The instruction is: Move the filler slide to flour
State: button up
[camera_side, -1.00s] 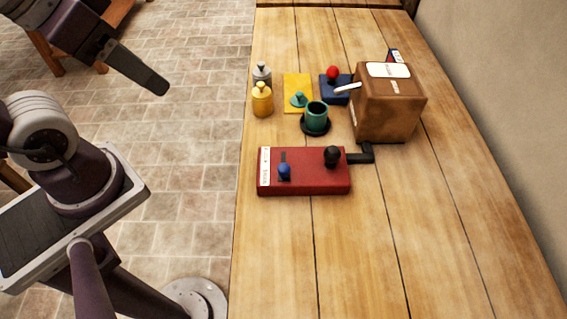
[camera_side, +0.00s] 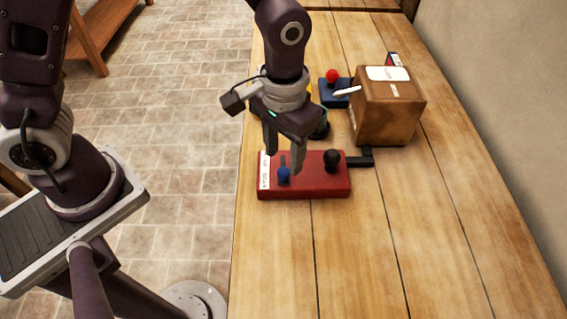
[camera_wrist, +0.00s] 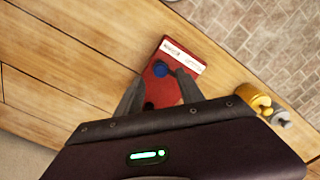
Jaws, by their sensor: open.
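A red box (camera_side: 318,186) lies on the wooden table with a white label strip on its left end; I cannot read the lettering. A blue knob (camera_side: 284,175) stands at a dark slot near the label, and a black ball knob (camera_side: 332,159) stands toward the other end. I cannot tell for certain which is the filler slide. My gripper (camera_side: 283,163) points down at the blue-knob end, open and empty, its fingers apart. In the wrist view the blue knob (camera_wrist: 160,69) shows between the fingertips (camera_wrist: 159,77), and the black knob (camera_wrist: 148,105) is nearer the palm.
A brown box (camera_side: 385,112) with a white lever stands behind right. A blue block with a red knob (camera_side: 332,77) is beside it. A dark bracket (camera_side: 362,159) joins the red box's right end. Yellow and grey weights (camera_wrist: 262,106) show in the wrist view. The front table is clear.

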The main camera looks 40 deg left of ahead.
aim_at(284, 170)
notch_tip(284, 170, down, 4)
jog(key=shift+f, duration=0.1)
grip_shut()
dwell(1.5)
